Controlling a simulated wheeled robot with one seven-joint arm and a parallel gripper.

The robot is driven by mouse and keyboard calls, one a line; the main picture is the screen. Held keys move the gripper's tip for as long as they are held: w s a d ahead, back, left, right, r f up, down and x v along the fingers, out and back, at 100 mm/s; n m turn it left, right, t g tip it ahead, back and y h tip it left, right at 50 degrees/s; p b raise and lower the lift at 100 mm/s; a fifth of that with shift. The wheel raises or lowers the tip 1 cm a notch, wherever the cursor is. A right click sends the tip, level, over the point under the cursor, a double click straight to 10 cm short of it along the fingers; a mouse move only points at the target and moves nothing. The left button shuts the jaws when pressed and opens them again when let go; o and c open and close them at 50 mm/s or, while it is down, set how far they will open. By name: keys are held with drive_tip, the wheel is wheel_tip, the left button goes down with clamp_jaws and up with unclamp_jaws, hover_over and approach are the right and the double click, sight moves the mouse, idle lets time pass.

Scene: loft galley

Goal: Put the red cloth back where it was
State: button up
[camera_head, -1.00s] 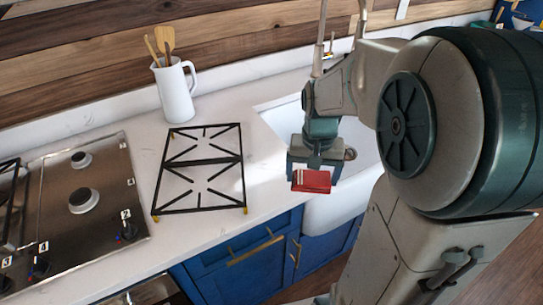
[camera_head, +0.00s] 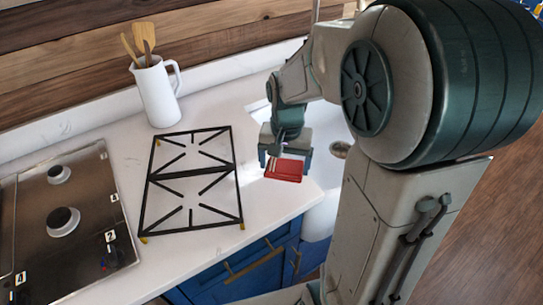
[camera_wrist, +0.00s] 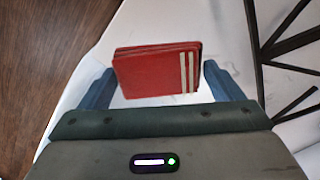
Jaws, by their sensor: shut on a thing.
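The red cloth (camera_head: 284,170) is a small folded stack with pale stripes near one end. My gripper (camera_head: 286,158) is shut on it and holds it over the counter by the sink's left edge. In the wrist view the red cloth (camera_wrist: 155,74) sits between the two blue fingers of my gripper (camera_wrist: 155,85), one at each end. I cannot tell from these views how high the cloth is above the counter.
A black burner grate (camera_head: 190,180) lies on the white counter (camera_head: 120,165) left of my gripper. A steel cooktop (camera_head: 90,215) is farther left. A white jug (camera_head: 157,92) with wooden utensils stands behind the grate. Blue cabinets (camera_head: 240,275) are below the counter edge.

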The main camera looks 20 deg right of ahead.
sight(277, 160)
drive_tip(key=shift+w+a+f, duration=0.3)
drive_tip(key=shift+w+f, duration=0.1)
drive_tip(key=shift+w, duration=0.2)
drive_tip(key=shift+w+a+f, duration=0.3)
drive_tip(key=shift+w+f, duration=0.05)
drive_tip(key=shift+w, duration=0.25)
drive_tip(key=shift+f+p, duration=0.35)
drive_tip(key=shift+f, duration=1.65)
drive_tip(key=shift+f, duration=0.1)
drive_tip(key=shift+f, duration=0.15)
drive_tip(key=o, duration=0.7)
